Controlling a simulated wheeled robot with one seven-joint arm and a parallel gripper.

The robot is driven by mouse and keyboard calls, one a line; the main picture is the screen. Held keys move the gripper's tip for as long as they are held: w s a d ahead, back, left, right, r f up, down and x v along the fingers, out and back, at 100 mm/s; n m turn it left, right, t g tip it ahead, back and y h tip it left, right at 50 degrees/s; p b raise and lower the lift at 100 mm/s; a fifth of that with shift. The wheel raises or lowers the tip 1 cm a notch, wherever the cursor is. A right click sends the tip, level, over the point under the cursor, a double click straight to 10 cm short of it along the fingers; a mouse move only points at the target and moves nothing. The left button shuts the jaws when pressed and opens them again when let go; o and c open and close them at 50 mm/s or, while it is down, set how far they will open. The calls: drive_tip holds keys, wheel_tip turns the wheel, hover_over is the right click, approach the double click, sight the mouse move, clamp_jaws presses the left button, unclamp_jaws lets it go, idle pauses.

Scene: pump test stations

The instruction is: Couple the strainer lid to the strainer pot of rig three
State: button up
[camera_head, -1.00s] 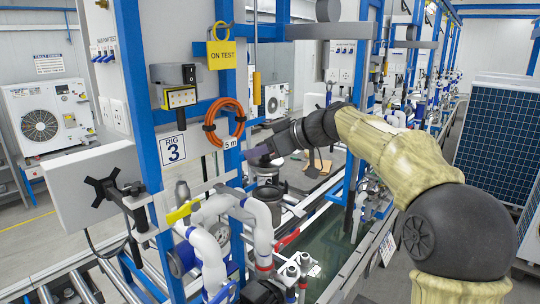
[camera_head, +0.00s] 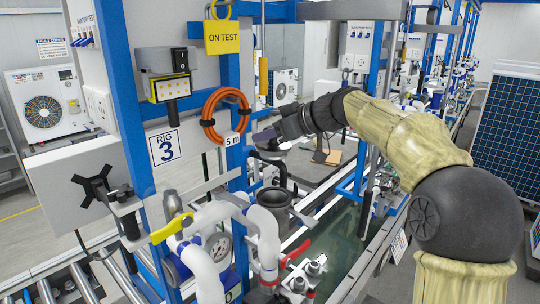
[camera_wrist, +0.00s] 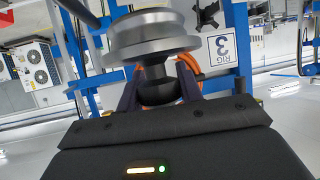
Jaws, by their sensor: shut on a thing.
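The strainer lid (camera_wrist: 150,32) is a round metal disc with a stepped rim and a dark knob. My gripper (camera_wrist: 157,92) is shut on that knob, one dark finger on each side. The strainer pot (camera_head: 275,203) is a dark grey, open-topped cylinder beside the post, lower than the lid. The lid is apart from the pot. The pot is not recognisable in the wrist view.
The RIG 3 sign (camera_head: 165,147), orange hose coil (camera_head: 226,116) and blue post (camera_head: 232,75) stand left of my gripper. White pipes (camera_head: 268,240) and a red-handled valve (camera_head: 296,252) are in front of the pot. A green-floored trough (camera_head: 335,225) runs to the right.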

sight(269, 158)
drive_tip(key=f, duration=0.2)
drive_tip(key=f+b, duration=0.1)
drive_tip(key=f, duration=0.3)
drive_tip(key=shift+s+d+f+b, duration=0.1)
drive_tip(key=shift+s+d+b, duration=0.05)
drive_tip(key=shift+s+b, duration=0.2)
drive_tip(key=shift+w+d+f, duration=0.1)
drive_tip(key=shift+w+f, duration=0.1)
drive_tip(key=shift+s+a+r, duration=0.1)
drive_tip(key=shift+s+a, duration=0.1)
drive_tip(key=shift+w, duration=0.15)
drive_tip(key=shift+w+f+b, duration=0.15)
drive_tip(key=shift+f+b, duration=0.75)
drive_tip(key=shift+f, duration=1.4)
drive_tip(key=shift+d, duration=0.2)
drive_tip(key=shift+a+r, duration=0.1)
drive_tip(key=shift+s+a, duration=0.15)
drive_tip(key=shift+s, duration=0.1)
